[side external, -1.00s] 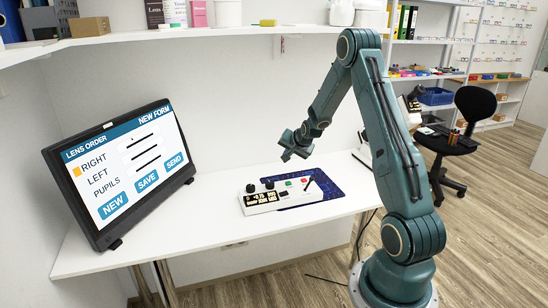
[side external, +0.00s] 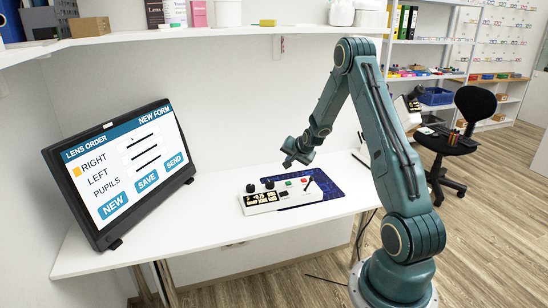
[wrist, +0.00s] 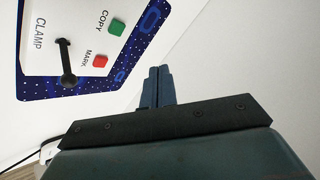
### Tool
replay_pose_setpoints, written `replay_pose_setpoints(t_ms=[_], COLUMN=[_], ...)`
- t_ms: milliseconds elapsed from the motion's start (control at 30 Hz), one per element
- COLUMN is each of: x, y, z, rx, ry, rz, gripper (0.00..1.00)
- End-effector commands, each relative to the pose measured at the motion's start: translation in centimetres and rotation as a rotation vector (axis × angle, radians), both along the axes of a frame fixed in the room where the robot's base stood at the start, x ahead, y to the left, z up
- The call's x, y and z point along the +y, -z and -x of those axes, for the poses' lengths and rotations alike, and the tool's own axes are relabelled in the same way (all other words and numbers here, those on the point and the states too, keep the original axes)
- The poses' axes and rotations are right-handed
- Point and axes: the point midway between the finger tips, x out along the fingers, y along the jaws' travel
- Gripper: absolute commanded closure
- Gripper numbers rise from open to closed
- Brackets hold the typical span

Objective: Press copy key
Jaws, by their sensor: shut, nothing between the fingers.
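The copy key is a green square key (wrist: 117,28) beside the printed word COPY in the wrist view. It also shows as a small green spot on the white control box (side external: 257,203) in the side view. A red key (wrist: 100,61) marked MARK is close by. A black lever (wrist: 67,66) marked CLAMP is on the same panel. My gripper (wrist: 160,72) is shut and empty. In the wrist view its fingertips are to the right of and below the keys, apart from them. In the side view my gripper (side external: 288,163) hangs above the back of the box.
The box stands on a dark blue patterned mat (side external: 327,187) on the white desk (side external: 205,218). A monitor (side external: 120,170) with an order form stands at the left. A shelf (side external: 200,32) runs above the desk. The desk between monitor and box is clear.

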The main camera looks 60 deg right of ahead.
Motion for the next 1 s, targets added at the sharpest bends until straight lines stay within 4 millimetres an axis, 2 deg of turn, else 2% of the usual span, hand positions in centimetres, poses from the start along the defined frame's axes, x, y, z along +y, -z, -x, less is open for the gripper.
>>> replay_pose_setpoints(t_ms=[500,700,1000], x=[0.0,0.0,0.0], y=[5.3,6.6,7.0], z=[0.1,0.1,0.0], rx=[0.001,0.001,-0.001], ry=[0.000,0.001,0.000], rz=[-0.002,-0.001,0.001], gripper=[1.00,1.00,1.00])
